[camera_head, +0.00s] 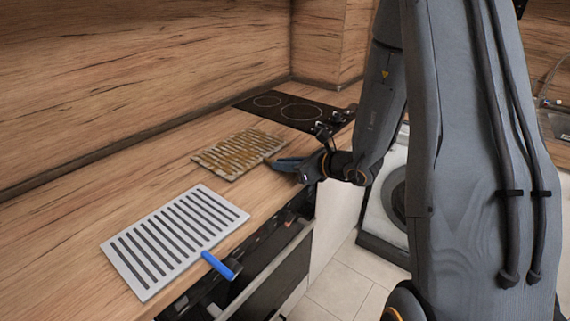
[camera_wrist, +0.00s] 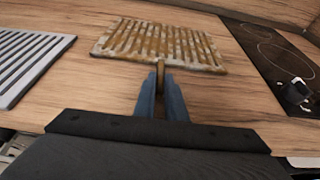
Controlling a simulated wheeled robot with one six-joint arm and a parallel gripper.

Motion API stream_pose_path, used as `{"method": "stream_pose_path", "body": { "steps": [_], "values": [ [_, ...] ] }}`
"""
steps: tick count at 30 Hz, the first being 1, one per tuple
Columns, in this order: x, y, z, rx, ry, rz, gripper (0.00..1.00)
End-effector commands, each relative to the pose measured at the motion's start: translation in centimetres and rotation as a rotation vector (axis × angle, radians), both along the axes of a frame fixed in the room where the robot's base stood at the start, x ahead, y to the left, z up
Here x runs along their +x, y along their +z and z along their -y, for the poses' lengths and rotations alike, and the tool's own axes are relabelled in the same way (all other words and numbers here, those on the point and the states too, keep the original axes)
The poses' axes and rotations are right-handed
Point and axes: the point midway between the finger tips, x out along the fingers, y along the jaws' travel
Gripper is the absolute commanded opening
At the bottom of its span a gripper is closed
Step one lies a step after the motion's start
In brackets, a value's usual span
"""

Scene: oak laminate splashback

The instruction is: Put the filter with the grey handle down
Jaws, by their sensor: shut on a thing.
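The filter with the grey handle (camera_head: 238,153) is a slatted plate stained brown, lying flat at or just above the wooden counter between the hob and a cleaner filter. It also shows ahead of my gripper in the wrist view (camera_wrist: 160,45). My gripper (camera_head: 281,163) reaches in from the right, over the counter's front edge. Its blue-grey fingers (camera_wrist: 161,88) are shut on the handle, at the plate's near edge. Most of the handle is hidden between the fingers, so its colour is hard to tell. I cannot tell if the plate touches the counter.
A clean grey slatted filter with a blue handle (camera_head: 175,240) lies on the counter at the left, its handle over the front edge. A black hob (camera_head: 290,109) is at the back right. A wooden splashback (camera_head: 140,70) runs behind. Bare counter (camera_head: 165,178) separates the filters.

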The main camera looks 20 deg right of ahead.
Motion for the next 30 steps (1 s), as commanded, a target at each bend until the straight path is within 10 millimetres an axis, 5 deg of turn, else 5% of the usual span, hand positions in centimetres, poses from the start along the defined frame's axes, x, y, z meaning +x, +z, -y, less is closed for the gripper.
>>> {"method": "stream_pose_path", "body": {
  "steps": [4,5,8,20,30],
  "values": [
    [0.0,-0.3,0.0,0.001,0.0,0.001,0.0],
    [0.0,-0.3,0.0,0.0,0.0,0.0,0.14],
    [0.0,-0.3,0.0,0.0,0.0,0.0,0.29],
    [-0.1,0.2,0.1,0.0,-0.001,0.0,0.29],
    [-4.8,2.4,3.7,-0.001,-0.006,0.002,0.29]
  ]
}}
